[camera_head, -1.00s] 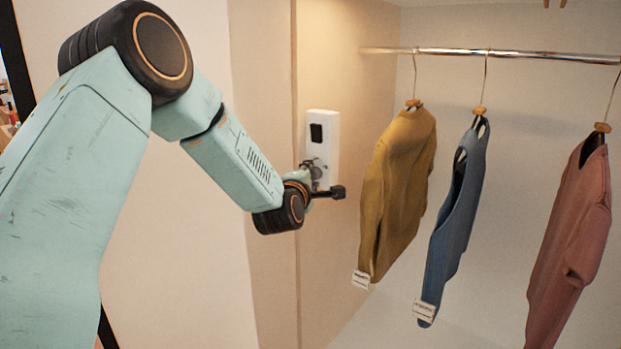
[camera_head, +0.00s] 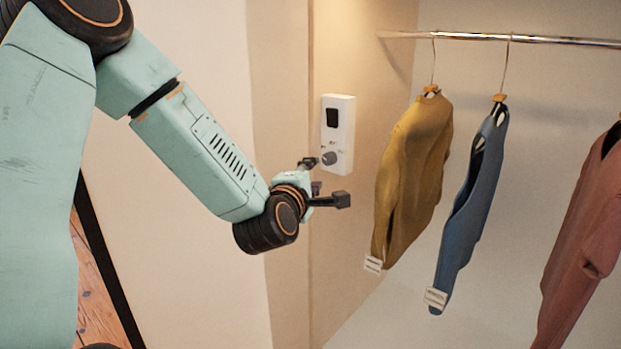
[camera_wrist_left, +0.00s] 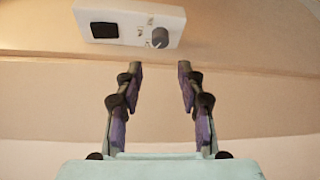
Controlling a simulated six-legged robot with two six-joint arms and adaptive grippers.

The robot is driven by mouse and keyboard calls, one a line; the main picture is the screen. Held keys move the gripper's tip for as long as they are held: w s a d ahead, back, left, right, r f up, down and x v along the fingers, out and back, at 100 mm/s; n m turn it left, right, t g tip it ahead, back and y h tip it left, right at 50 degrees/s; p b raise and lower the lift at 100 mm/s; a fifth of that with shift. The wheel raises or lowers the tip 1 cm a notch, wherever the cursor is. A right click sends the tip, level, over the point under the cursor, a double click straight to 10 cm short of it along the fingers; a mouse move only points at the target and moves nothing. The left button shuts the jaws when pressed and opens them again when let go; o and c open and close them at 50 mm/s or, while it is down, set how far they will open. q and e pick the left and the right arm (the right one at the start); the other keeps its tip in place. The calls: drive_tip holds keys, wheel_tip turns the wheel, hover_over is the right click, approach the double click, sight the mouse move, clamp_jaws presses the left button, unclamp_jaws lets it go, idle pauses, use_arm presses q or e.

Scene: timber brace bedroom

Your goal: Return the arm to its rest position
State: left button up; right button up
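My left arm comes in from the left in the head view. My left gripper (camera_head: 325,180) is in front of the wardrobe's side wall, just below a white wall unit (camera_head: 338,135) with a dark panel and a grey round knob. In the left wrist view my left gripper (camera_wrist_left: 160,85) has its two fingers spread apart with nothing between them. The white unit (camera_wrist_left: 125,20) and its knob (camera_wrist_left: 160,38) lie beyond the fingertips, apart from them. My right gripper is not in view.
A mustard top (camera_head: 412,180), a blue tank top (camera_head: 470,200) and a reddish top (camera_head: 585,240) hang from a metal rail (camera_head: 520,39) to the right of my gripper. A dark-edged opening with wooden floor (camera_head: 95,285) shows at lower left.

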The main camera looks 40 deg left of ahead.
use_arm(q)
drive_tip(key=shift+s+d, duration=0.2)
drive_tip(key=shift+s, duration=0.3)
drive_tip(key=s+d+f+m+g+h+b, duration=0.1)
drive_tip(key=s+d+f+m+g+h, duration=0.2)
drive_tip(key=f+m, duration=0.4)
drive_tip(key=s+d+f+m+g+h+b, duration=0.1)
drive_tip(key=s+d+f+m+g, duration=0.2)
drive_tip(key=f, duration=0.6)
drive_tip(key=s+d+f+m+g+h, duration=0.1)
drive_tip(key=s+d+f+m, duration=0.35)
drive_tip(key=f+m, duration=0.3)
drive_tip(key=s+d+f+m+g+b, duration=0.2)
drive_tip(key=s+f+g, duration=0.2)
drive_tip(key=s+f, duration=0.6)
drive_tip(key=s+d+f+m+g+b, duration=0.2)
drive_tip(key=s+f+g, duration=0.3)
drive_tip(key=s+f, duration=0.6)
drive_tip(key=s+m, duration=0.1)
drive_tip(key=s, duration=0.4)
drive_tip(key=shift+s+d+h, duration=0.15)
drive_tip(key=shift+d+h, duration=0.05)
drive_tip(key=shift+h, duration=0.2)
drive_tip(key=shift+m, duration=0.25)
